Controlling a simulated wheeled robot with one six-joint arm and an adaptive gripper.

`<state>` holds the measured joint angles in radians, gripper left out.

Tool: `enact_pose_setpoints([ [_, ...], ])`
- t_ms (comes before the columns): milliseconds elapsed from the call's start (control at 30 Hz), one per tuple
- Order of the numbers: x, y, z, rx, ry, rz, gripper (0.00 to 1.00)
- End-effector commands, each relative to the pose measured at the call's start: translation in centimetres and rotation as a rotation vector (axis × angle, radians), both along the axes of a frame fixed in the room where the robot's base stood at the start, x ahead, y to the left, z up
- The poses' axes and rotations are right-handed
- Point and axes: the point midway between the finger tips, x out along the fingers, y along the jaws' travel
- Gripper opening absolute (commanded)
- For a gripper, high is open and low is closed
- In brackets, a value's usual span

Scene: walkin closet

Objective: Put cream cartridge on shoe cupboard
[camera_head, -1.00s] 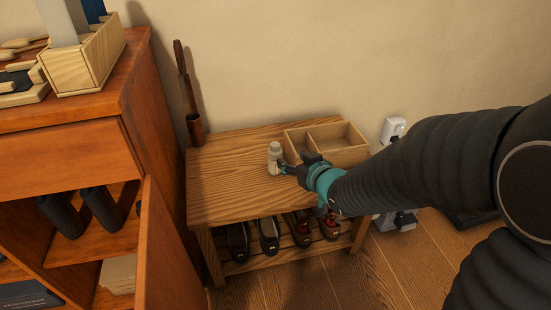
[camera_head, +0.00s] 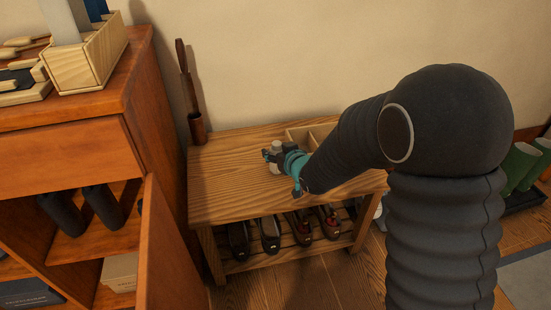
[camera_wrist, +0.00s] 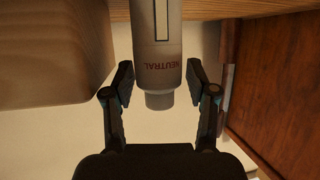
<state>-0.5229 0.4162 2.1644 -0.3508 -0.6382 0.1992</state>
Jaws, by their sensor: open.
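The cream cartridge (camera_head: 277,146) is a small pale bottle standing on the wooden bench (camera_head: 230,190). In the wrist view the cartridge (camera_wrist: 160,45) shows the word NEUTRAL upside down and a narrower cap end. My gripper (camera_wrist: 159,78) is open, with one finger on each side of the cartridge and a visible gap on both sides. In the head view my gripper (camera_head: 272,156) is at the cartridge and hides its lower part. The shoe cupboard (camera_head: 65,155) is the reddish-brown cabinet at the left, with its door standing open.
A divided wooden box (camera_head: 298,134) sits on the bench behind my arm, mostly hidden. A tall brown shoehorn holder (camera_head: 196,128) stands at the bench's back left. The cupboard top carries a wooden box (camera_head: 85,70) and brushes (camera_head: 22,45). Shoes (camera_head: 270,236) line the lower rack.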

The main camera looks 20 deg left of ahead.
Motion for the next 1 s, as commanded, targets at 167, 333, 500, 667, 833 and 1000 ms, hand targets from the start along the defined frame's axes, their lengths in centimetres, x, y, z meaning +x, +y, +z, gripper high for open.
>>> enact_pose_setpoints([
  [167, 0.5, 0.5, -0.3, 0.0, 0.0, 0.0, 0.57],
  [333, 0.5, 0.4, -0.3, 0.0, 0.0, 0.0, 0.57],
  [500, 0.5, 0.4, -0.3, 0.0, 0.0, 0.0, 0.17],
  [667, 0.5, 0.4, -0.3, 0.0, 0.0, 0.0, 0.0],
  [833, 0.5, 0.4, 0.0, 0.001, -0.001, 0.0, 0.0],
  [1000, 0.5, 0.5, 2.2, 0.002, -0.005, -0.001, 0.0],
])
